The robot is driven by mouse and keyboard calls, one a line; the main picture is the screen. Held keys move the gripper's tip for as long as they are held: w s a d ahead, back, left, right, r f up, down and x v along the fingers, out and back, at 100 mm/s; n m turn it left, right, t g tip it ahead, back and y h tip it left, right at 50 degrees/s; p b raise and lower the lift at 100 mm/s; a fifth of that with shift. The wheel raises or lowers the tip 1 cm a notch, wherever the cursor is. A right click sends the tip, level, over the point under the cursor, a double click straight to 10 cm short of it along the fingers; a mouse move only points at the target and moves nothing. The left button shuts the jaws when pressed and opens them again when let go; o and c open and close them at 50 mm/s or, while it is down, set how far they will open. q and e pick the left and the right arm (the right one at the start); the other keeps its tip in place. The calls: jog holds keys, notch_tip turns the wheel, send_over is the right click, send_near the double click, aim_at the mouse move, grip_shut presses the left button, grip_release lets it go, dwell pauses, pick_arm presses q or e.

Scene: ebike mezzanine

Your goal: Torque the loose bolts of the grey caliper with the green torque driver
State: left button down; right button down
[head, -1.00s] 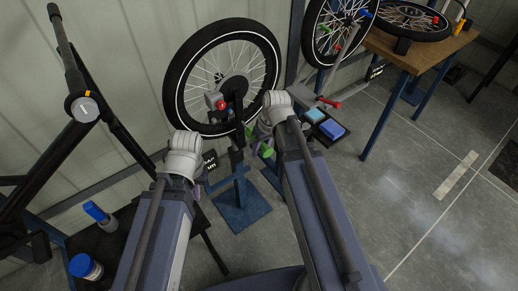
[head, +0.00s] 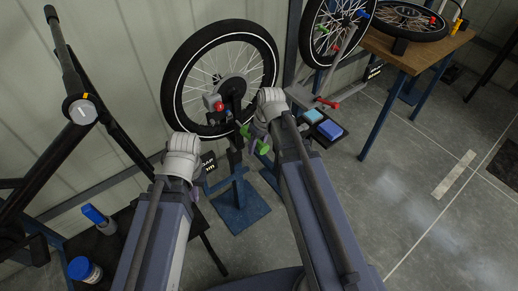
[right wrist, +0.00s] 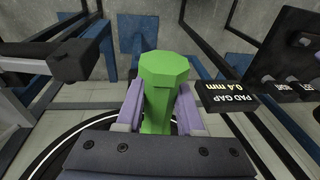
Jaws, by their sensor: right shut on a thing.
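The green torque driver (right wrist: 163,80) is upright in the right wrist view, between the two pale purple fingers of my right gripper (right wrist: 160,108), which is shut on it. In the head view the green driver (head: 262,148) shows in part beside my right gripper (head: 256,131), just below the wheel's lower right rim. A small grey part with a red knob, seemingly the grey caliper (head: 210,102), sits near the wheel hub, up and left of that gripper. Its bolts are too small to make out. My left gripper (head: 194,190) is mostly hidden behind its wrist.
A spoked wheel (head: 242,38) stands on a blue-footed stand (head: 240,207). A black pad-gap display (head: 208,162) is beside my left wrist. Blue-capped bottles (head: 85,268) are at lower left. A tray with blue blocks (head: 330,129) lies right; a wooden bench (head: 418,52) stands behind.

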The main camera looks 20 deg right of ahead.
aim_at(249, 137)
jog(key=shift+w+a, duration=0.35)
jog(key=shift+w, duration=0.55)
jog(key=shift+w+a, duration=0.3)
jog(key=shift+w, duration=0.6)
jog(key=c, duration=1.1)
grip_release()
grip_shut()
jog(key=shift+r+t, duration=0.4)
jog(key=shift+t, duration=0.3)
jog(key=shift+w, duration=0.2)
